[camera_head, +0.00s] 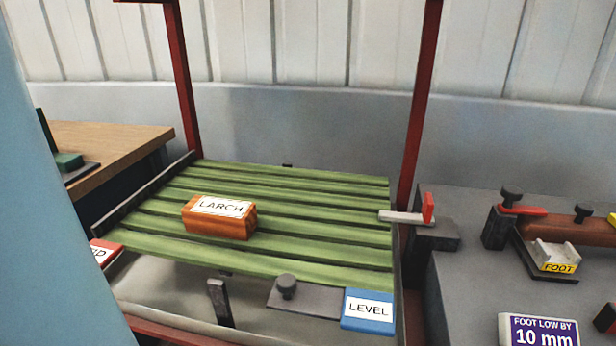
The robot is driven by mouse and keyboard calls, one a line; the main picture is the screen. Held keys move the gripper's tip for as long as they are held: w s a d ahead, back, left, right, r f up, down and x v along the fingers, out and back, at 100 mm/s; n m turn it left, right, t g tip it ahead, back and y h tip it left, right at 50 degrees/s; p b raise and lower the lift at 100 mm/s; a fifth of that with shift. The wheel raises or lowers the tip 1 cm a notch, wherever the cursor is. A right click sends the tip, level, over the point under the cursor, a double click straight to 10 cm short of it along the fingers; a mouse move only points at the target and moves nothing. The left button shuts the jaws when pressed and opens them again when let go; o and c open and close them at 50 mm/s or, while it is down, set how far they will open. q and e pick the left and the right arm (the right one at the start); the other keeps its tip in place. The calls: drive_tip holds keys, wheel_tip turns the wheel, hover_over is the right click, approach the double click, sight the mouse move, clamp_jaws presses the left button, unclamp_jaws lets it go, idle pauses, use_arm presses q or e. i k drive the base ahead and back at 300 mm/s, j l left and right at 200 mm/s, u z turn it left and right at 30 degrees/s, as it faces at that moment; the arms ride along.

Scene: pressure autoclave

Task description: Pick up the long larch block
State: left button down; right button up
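One orange-brown block (219,219) with a white label reading "LARCH" lies on the green slatted rack (310,240), left of the rack's middle. It lies flat, its long side running nearly left to right. No gripper touches it. Neither of my grippers shows in the head view, so I cannot see whether they are open or shut.
Red posts (186,80) and (417,100) rise beside the rack. A blue "LEVEL" tag (368,309) hangs at its front right. A wooden table (115,143) stands left.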

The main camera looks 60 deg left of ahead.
sight(208, 216)
drive_tip(key=u, duration=2.3)
